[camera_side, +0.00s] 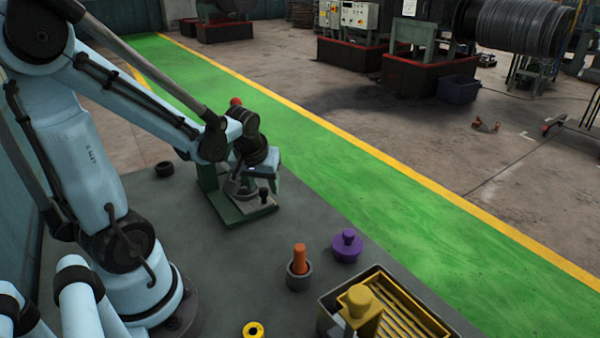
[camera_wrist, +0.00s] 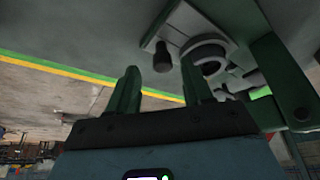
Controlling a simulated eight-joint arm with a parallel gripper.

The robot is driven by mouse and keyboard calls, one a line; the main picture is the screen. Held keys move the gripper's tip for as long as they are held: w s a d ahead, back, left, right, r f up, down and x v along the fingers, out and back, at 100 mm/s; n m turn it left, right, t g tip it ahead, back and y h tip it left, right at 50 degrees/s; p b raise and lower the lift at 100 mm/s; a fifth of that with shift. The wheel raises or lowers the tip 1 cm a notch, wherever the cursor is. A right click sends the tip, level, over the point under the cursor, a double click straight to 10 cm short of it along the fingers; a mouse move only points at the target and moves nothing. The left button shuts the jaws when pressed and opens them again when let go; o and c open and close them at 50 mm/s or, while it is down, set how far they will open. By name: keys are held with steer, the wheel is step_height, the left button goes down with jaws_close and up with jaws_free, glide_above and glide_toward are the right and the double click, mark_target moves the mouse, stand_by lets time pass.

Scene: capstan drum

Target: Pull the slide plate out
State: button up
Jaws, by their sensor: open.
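The slide plate (camera_side: 258,204) is a flat grey plate on the green base of a press-like stand (camera_side: 207,185). A dark upright knob (camera_side: 263,194) stands near its outer end, and a grey ring (camera_side: 238,187) sits on it farther in. My gripper (camera_side: 266,178) is over the plate, close to the knob; its fingertips are hard to make out in the side view. In the wrist view my gripper (camera_wrist: 163,78) has its two green fingers apart, with the knob (camera_wrist: 162,57) showing in line with the gap. I cannot tell whether the knob is between the fingers. The plate (camera_wrist: 178,28) lies beyond.
A green upright (camera_wrist: 285,75) stands close to my gripper's right in the wrist view. On the table are a black ring (camera_side: 164,169), an orange peg in a grey cup (camera_side: 299,272), a purple knobbed piece (camera_side: 347,247), a yellow ring (camera_side: 253,330) and a yellow slatted tray (camera_side: 405,310).

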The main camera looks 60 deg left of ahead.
steer(key=v, duration=1)
steer(key=shift+r, duration=0.3)
steer(key=shift+s+d, duration=0.1)
steer(key=w+d+f+m+t+h, duration=0.1)
steer(key=d+m+t, duration=0.1)
steer(key=d+m, duration=0.2)
steer(key=w+d+f+m+t+h, duration=0.1)
steer(key=d+m+t+h, duration=0.1)
steer(key=d+m, duration=0.3)
steer(key=d, duration=0.3)
steer(key=shift+w+d, duration=0.3)
steer(key=shift+w, duration=0.05)
stand_by(0.5)
